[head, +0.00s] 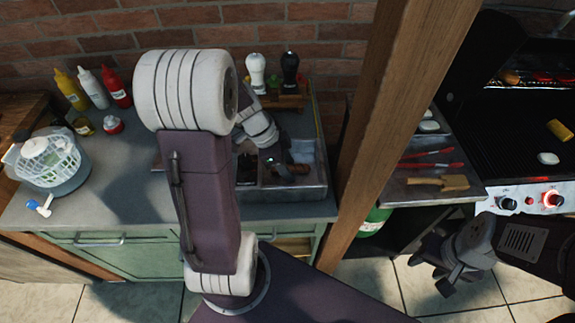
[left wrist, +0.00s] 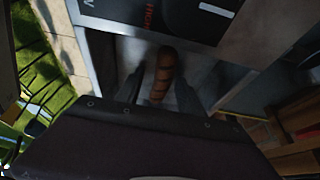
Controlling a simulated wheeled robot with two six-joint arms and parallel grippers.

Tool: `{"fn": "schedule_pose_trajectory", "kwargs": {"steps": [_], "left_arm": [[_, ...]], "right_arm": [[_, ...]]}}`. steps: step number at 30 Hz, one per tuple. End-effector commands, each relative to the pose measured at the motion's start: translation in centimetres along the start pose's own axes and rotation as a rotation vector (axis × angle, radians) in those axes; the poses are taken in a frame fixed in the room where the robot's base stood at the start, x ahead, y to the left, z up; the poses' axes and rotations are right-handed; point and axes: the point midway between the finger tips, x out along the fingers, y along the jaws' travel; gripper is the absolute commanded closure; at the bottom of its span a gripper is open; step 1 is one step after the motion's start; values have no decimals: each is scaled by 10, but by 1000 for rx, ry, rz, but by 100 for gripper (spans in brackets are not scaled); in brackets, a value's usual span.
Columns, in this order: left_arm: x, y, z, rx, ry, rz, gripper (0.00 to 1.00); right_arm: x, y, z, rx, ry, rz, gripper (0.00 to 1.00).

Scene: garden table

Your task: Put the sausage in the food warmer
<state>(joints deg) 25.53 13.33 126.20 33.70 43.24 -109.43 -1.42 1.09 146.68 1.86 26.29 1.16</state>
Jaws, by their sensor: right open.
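The food warmer (head: 308,190) is a metal unit with compartments at the right end of the counter. The brown grilled sausage (left wrist: 164,76) lies in a metal compartment in the left wrist view. In the head view a brown piece of it (head: 295,168) shows in the warmer's front part. My left gripper (left wrist: 160,92) reaches down into the compartment, with a finger on each side of the sausage and visible gaps between. It looks open. My left arm hides part of the warmer in the head view. My right gripper (head: 447,272) is open and empty, low in front of the grill cart.
A wooden post (head: 395,110) stands between the warmer and the grill (head: 515,130). Red tongs (head: 430,165) and a wooden-handled tool lie on the side shelf. Sauce bottles (head: 95,88) and a salad spinner (head: 50,160) stand at left. Shakers (head: 290,68) stand behind the warmer.

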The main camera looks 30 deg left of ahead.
Motion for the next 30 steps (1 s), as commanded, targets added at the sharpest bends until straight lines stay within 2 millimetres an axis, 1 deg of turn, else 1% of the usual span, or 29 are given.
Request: {"fn": "schedule_pose_trajectory", "kwargs": {"steps": [10,13,14,17,21,24,27,30], "left_arm": [[0,0,0,0,0,1,54],[-7,0,-3,0,0,0,54],[-11,-1,-2,0,1,-2,54],[-34,-1,-2,1,1,-6,54],[-73,-1,-2,0,0,-7,54],[-96,-1,-2,0,0,-6,54],[-112,-1,-1,0,0,-3,54],[-120,0,-1,-1,0,-2,54]], "right_arm": [[0,0,0,0,0,0,55],[-8,0,-1,0,0,0,55],[-7,0,-1,0,0,0,55],[-10,0,-1,0,0,0,55],[-14,0,-2,0,0,0,55],[-17,0,-2,0,0,0,55],[-18,0,-2,0,0,0,55],[-19,0,-2,0,0,0,55]]}}
